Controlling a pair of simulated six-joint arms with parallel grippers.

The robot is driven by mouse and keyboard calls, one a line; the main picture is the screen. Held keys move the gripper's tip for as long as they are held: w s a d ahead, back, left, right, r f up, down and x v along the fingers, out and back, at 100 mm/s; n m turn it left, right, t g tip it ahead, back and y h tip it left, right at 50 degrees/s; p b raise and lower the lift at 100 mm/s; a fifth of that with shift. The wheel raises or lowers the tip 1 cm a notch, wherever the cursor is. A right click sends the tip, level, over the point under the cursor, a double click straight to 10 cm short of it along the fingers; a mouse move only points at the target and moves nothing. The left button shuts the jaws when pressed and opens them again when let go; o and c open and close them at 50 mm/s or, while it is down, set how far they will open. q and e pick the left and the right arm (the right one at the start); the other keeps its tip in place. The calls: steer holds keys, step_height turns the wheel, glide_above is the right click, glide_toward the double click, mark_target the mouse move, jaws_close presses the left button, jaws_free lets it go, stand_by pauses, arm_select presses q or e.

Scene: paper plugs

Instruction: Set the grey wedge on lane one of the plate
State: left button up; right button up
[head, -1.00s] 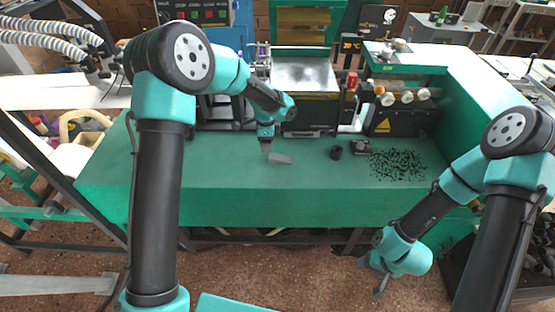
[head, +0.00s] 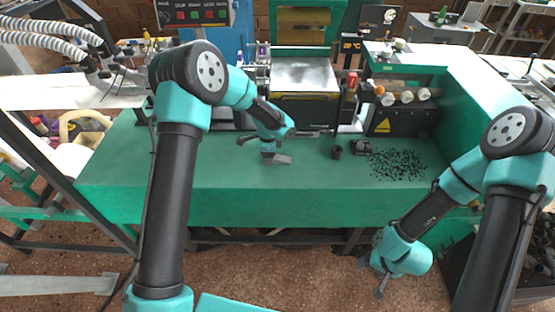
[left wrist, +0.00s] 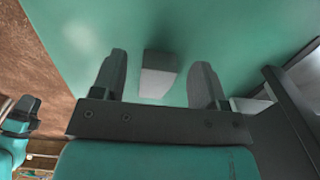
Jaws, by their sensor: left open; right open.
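The grey wedge (head: 282,159) lies on the green bench top in the head view, near the middle of the bench. My left gripper (head: 268,153) is just left of it, low over the bench, and partly hides it. In the left wrist view the wedge (left wrist: 158,76) shows as a grey block with a paler near face. It lies between the open fingers of my left gripper (left wrist: 158,82), with a gap on both sides. My right gripper (head: 380,286) hangs in front of the bench, far from the wedge, open. I cannot make out plate lanes.
A machine with a shiny silver top (head: 303,73) stands behind the wedge. The left part of the bench is clear.

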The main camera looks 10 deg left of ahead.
arm_select(q)
steer(key=shift+f, duration=0.7)
steer(key=shift+c, duration=0.4)
steer(key=c, duration=1)
steer(key=shift+r, duration=0.15)
steer(key=shift+r, duration=1.5)
steer(key=shift+s+r, duration=0.2)
steer(key=shift+s, duration=0.1)
steer(key=s+d+r, duration=0.1)
steer(key=s+d, duration=0.3)
steer(key=s, duration=1.1)
steer(key=shift+d+r, duration=0.15)
steer(key=shift+r, duration=0.05)
